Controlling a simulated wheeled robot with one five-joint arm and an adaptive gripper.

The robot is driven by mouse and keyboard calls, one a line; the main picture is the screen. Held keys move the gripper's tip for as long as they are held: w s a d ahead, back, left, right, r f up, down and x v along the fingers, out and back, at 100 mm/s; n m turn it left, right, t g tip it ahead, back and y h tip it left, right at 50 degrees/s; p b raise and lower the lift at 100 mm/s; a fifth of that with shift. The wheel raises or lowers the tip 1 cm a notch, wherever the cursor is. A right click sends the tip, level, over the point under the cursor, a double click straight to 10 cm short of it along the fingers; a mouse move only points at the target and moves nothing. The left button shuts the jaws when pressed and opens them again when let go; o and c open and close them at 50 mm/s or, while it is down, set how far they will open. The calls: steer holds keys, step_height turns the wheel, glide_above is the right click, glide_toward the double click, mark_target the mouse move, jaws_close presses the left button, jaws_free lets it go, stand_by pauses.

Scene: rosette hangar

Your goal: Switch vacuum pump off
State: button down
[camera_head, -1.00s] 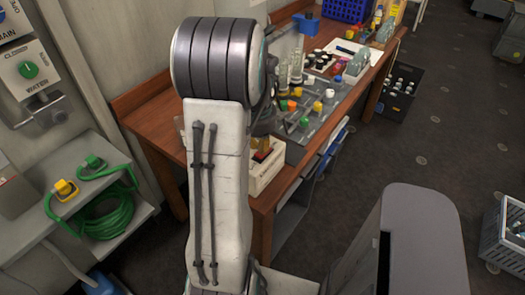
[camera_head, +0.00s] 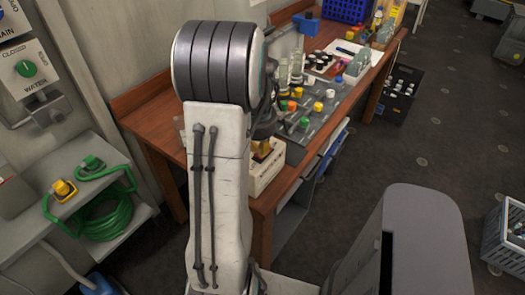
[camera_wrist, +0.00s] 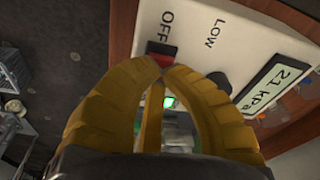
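The vacuum pump (camera_head: 262,184) is a cream box on the near end of the wooden bench, partly hidden by my arm. In the wrist view its pale face (camera_wrist: 205,30) carries OFF and LOW lettering, a dark knob and a display (camera_wrist: 278,88) reading 21 kPa. A red switch (camera_wrist: 160,51) sits beside OFF. My gripper (camera_wrist: 162,68) has yellow ribbed fingers whose tips meet right at the switch; I cannot tell whether they touch it. A green lit spot (camera_wrist: 168,102) shows between the fingers. In the head view the gripper (camera_head: 264,150) is over the pump, mostly hidden.
The bench (camera_head: 262,215) holds a grey panel with coloured knobs, bottles and a blue basket (camera_head: 347,9). A shelf at left holds a coiled green hose (camera_head: 105,215). A bottle crate (camera_head: 400,93) and a grey crate (camera_head: 505,235) stand on the floor. Open floor lies at right.

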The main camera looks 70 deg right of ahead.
steer(key=shift+f+b, duration=0.65)
steer(key=shift+f, duration=0.15)
stand_by(0.4)
steer(key=shift+r, duration=0.15)
steer(key=shift+r+p, duration=2.75)
steer(key=shift+r, duration=0.7)
